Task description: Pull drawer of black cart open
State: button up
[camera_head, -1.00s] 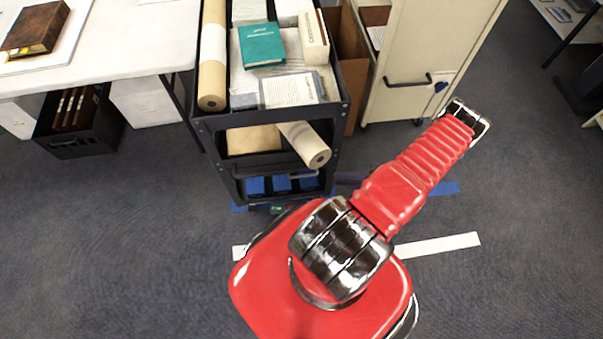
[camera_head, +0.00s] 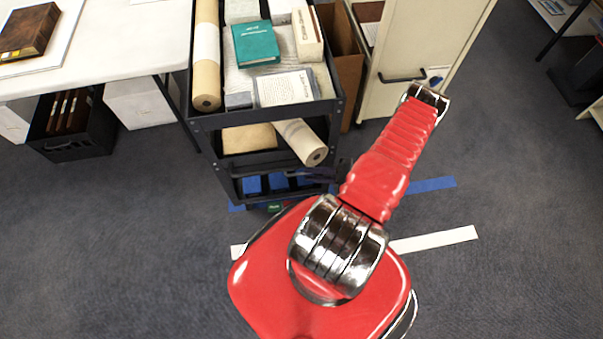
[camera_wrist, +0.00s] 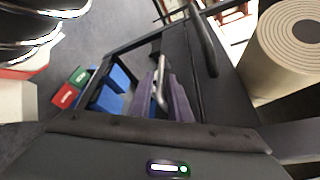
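The black cart (camera_head: 262,119) stands ahead, with a low drawer (camera_head: 236,186) holding blue boxes (camera_head: 278,182). A grey bar handle runs across the drawer front in the head view. My gripper (camera_head: 322,172) is small and dark at the right end of this handle, partly behind my red arm. In the wrist view, the purple fingers (camera_wrist: 172,98) of my gripper show apart, with the pale metal handle (camera_wrist: 160,80) seen at the gap between them. I cannot tell whether they touch it. The drawer looks shut.
A rolled tube (camera_head: 306,146) sticks out of the middle shelf above my gripper; it is close at right in the wrist view (camera_wrist: 290,45). A beige cabinet (camera_head: 418,45) stands right of the cart, a white table (camera_head: 120,45) left.

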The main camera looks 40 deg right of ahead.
aim_at(302, 173)
jog(key=shift+x, duration=2.35)
jog(key=shift+c, duration=0.2)
grip_shut()
